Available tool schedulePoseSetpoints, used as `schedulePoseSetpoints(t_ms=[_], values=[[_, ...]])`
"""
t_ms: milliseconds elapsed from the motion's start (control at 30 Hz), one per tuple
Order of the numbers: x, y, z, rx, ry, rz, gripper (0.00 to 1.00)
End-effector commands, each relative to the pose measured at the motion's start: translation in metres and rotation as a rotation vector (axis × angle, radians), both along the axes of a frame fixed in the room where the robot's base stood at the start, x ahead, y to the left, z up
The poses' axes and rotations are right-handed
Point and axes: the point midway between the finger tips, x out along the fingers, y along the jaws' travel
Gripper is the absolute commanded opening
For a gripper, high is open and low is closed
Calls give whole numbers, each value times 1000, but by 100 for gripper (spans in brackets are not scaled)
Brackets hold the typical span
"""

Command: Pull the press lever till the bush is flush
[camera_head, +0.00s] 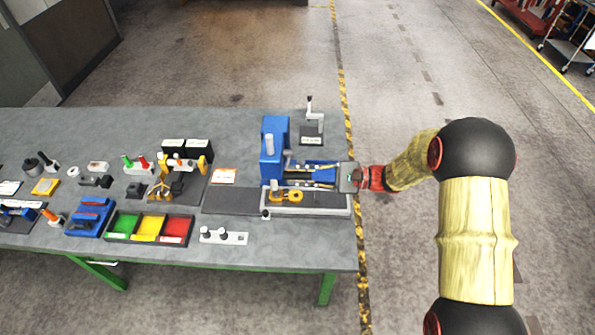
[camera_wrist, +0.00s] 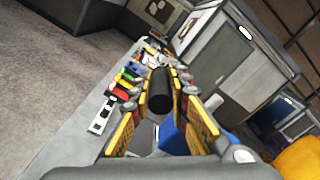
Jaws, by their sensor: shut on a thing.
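The blue press (camera_head: 272,150) stands near the right end of the bench, with a pale cylinder on its upper part. My gripper (camera_head: 291,174) reaches in from the right, low across the front of the press. In the wrist view the yellow-padded fingers of my gripper (camera_wrist: 161,95) are closed around a black cylindrical grip (camera_wrist: 160,92), which looks like the press lever's handle. Part of the blue press also shows below it in the wrist view (camera_wrist: 174,138). The rest of the lever is hidden in the head view. I cannot make out the bush or whether it is flush.
A grey tray (camera_head: 328,205) with a yellow part (camera_head: 290,196) lies just in front of the press. Green, yellow and red bins (camera_head: 150,241) and a pale plate with dark knobs (camera_head: 240,238) are to the left. A small dark stand (camera_head: 311,132) is behind. The floor right of the bench is open.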

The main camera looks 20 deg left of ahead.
Motion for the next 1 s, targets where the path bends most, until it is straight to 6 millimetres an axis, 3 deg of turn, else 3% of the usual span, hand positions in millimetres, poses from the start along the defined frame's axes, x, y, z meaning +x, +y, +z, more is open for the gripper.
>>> schedulePoseSetpoints(t_ms=[33,200,667,700,1000], values=[[-4,-1,-9,-5,8,1,0],[-8,-2,-16,-7,11,1,0],[-11,-3,-22,-13,20,4,0],[-12,-3,-23,-13,20,4,19],[-10,-2,-21,-11,18,1,36]])
